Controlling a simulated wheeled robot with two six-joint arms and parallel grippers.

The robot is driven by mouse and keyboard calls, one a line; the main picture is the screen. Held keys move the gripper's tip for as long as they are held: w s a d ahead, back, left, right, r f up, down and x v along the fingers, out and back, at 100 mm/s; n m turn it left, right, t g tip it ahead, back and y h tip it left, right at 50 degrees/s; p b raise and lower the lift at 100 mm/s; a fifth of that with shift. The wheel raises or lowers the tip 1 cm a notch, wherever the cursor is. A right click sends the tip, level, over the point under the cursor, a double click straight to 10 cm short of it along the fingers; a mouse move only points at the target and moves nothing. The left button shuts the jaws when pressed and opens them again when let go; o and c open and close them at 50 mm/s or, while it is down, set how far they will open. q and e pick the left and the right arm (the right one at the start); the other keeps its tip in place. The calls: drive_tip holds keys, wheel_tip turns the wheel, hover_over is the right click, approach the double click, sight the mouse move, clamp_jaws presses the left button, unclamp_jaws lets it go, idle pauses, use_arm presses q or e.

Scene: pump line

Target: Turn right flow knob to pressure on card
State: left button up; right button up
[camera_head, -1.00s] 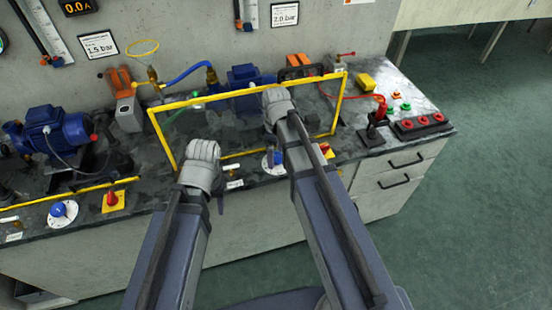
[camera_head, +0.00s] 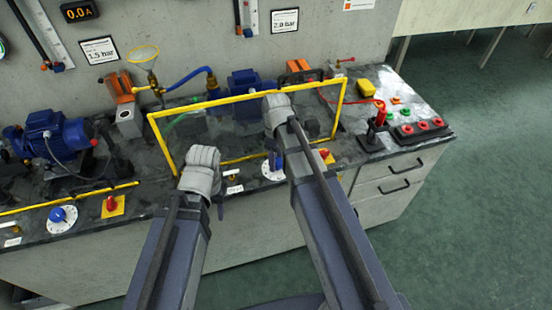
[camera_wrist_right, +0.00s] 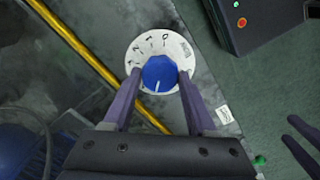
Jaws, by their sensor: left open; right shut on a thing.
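The right flow knob (camera_wrist_right: 159,73) is a blue faceted knob on a white numbered dial (camera_wrist_right: 146,43). Its white pointer line points down in the right wrist view. My right gripper (camera_wrist_right: 159,80) is shut on it, one finger on each side. In the head view the dial (camera_head: 268,174) is partly hidden by my right arm. My left gripper is empty and open; its fingers show at the right of the wrist view (camera_wrist_right: 297,132). In the head view it hangs before the bench front (camera_head: 219,208). The right wall card (camera_head: 284,20) reads 2.0 bar.
A yellow guard frame (camera_head: 163,144) stands behind the knob, close to my right wrist. A red button on a yellow plate (camera_head: 326,155) is right of my right arm. Another blue knob (camera_head: 58,214) is at the left. The floor at right is clear.

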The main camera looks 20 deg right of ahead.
drive_tip(key=shift+m, duration=0.3)
drive_tip(key=shift+c, duration=0.2)
drive_tip(key=shift+m, duration=2.7)
drive_tip(key=o, duration=1.4)
drive_tip(key=shift+c, duration=0.2)
drive_tip(key=shift+r, duration=0.15)
wheel_tip(320, 180, up, 8)
drive_tip(key=p, duration=0.8)
drive_tip(key=shift+f, duration=0.2)
